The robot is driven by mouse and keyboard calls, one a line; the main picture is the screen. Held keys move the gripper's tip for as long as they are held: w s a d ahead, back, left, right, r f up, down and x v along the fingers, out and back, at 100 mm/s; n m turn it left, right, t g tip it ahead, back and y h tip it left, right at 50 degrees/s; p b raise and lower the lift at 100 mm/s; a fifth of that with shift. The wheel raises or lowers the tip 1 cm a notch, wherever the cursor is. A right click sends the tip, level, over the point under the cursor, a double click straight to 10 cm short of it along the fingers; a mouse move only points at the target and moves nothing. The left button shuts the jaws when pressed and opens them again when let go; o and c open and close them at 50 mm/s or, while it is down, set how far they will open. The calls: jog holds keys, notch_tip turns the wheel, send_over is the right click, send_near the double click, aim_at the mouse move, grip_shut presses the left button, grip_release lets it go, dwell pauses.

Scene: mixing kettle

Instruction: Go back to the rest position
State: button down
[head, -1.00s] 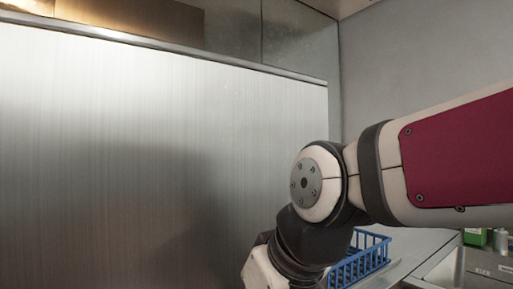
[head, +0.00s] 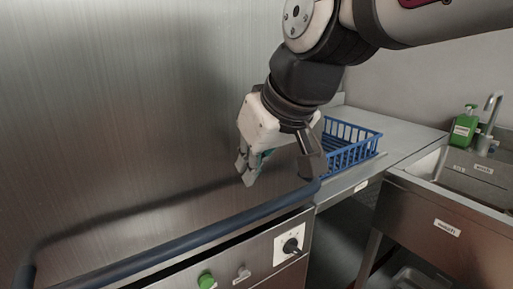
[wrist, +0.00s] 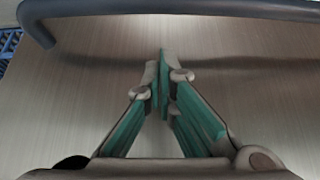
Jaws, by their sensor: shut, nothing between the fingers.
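My gripper (head: 246,178) hangs in front of the brushed steel panel of the kettle (head: 110,110), above the dark bar handle (head: 190,238). In the wrist view its green-padded fingers (wrist: 162,75) meet at the tips, with nothing between them. The steel surface (wrist: 250,85) lies beyond the fingertips, and the bar (wrist: 190,9) crosses the top of that view. I cannot tell the exact distance from the fingers to the steel.
A blue basket (head: 350,147) stands on the counter behind my wrist. A steel sink (head: 470,180) with a faucet (head: 491,112) and a green soap bottle (head: 464,126) is at the right.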

jog(key=p+v, duration=0.2)
jog(key=v, duration=0.7)
jog(key=s+d+f+m+g+h, duration=0.4)
jog(key=s+d+f+m, duration=0.3)
jog(key=s+d+f, duration=1.05)
notch_tip(320, 180, up, 17)
jog(key=t+p, duration=0.2)
jog(key=p, duration=1.2)
jog(key=shift+s+t, duration=0.3)
jog(key=shift+s, duration=0.1)
jog(key=shift+f, duration=0.15)
